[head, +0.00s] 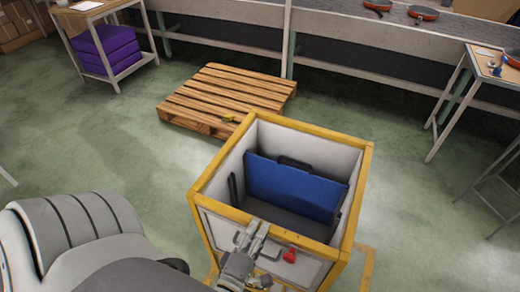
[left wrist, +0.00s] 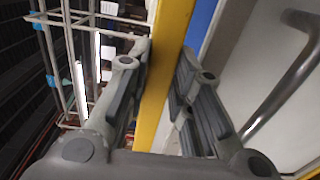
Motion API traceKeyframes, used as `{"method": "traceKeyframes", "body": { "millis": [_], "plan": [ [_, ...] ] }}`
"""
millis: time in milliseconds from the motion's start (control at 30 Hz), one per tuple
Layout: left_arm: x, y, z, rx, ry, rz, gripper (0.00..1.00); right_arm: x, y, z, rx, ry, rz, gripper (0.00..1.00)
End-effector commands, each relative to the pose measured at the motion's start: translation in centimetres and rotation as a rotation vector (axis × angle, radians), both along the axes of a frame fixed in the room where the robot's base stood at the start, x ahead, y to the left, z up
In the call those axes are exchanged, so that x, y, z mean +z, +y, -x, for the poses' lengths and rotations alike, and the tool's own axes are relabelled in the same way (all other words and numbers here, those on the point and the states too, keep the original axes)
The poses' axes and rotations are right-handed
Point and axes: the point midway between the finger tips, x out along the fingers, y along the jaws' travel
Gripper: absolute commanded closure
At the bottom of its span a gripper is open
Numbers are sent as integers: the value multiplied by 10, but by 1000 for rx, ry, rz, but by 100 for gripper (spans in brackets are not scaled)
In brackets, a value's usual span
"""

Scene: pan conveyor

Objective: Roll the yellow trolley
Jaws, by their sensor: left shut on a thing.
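The yellow trolley (head: 222,154) is a box with a yellow frame and whitish panels, standing on the floor at centre right in the head view. A blue panel-like object (head: 295,190) is inside it. My left gripper (head: 258,226) is at the trolley's near top edge. In the left wrist view its two fingers lie on either side of a yellow frame bar (left wrist: 165,65), shut on it. A curved metal handle (left wrist: 285,95) on the light panel is to the right of the fingers there. My right gripper is not in view.
A wooden pallet (head: 230,95) lies just behind the trolley. A conveyor (head: 340,35) with pans runs along the back. A small table (head: 484,62) stands at right, and another with purple crates (head: 108,50) at back left. The green floor is clear at left.

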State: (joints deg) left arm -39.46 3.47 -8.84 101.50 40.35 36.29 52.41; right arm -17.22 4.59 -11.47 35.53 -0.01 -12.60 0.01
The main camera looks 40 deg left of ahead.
Motion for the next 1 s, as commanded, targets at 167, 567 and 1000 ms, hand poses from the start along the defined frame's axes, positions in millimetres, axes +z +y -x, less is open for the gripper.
{"method": "traceKeyframes", "body": {
  "millis": [167, 567, 1000],
  "plan": [
    [-4, -2, 3, -4, 10, 2, 100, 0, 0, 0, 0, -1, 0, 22],
    [-3, -2, 3, -3, 8, 1, 70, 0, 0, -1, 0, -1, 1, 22],
    [-2, -6, 23, -3, 6, 0, 70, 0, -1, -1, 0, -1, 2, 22]
  ]
}}
